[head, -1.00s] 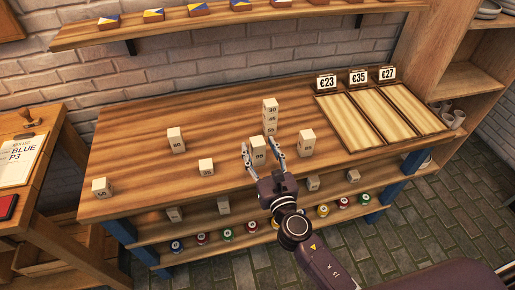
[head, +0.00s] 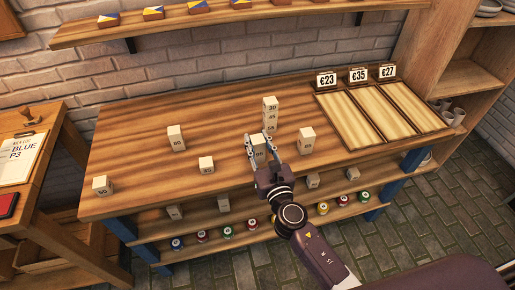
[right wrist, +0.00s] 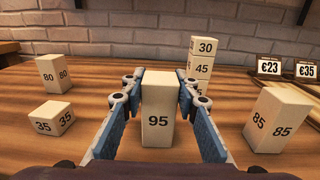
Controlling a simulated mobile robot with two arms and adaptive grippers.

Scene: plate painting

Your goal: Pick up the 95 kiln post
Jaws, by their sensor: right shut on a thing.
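The 95 kiln post (right wrist: 158,118) is a pale upright block with its number facing the camera in the right wrist view. In the head view the post (head: 258,154) is at the middle of the workbench, partly hidden by my gripper. My right gripper (head: 264,147) has its blue-padded fingers on both sides of the post, shut on it. I cannot see clearly whether the post's base touches the bench. My left gripper is not in view.
The 85 post (head: 306,141) stands close on the right. A stack (head: 270,112) with 30 and 45 posts stands just behind. The 80 post (head: 176,138) and 35 block (head: 206,165) are left. Priced trays (head: 385,110) lie at the right; the bench's left is mostly clear.

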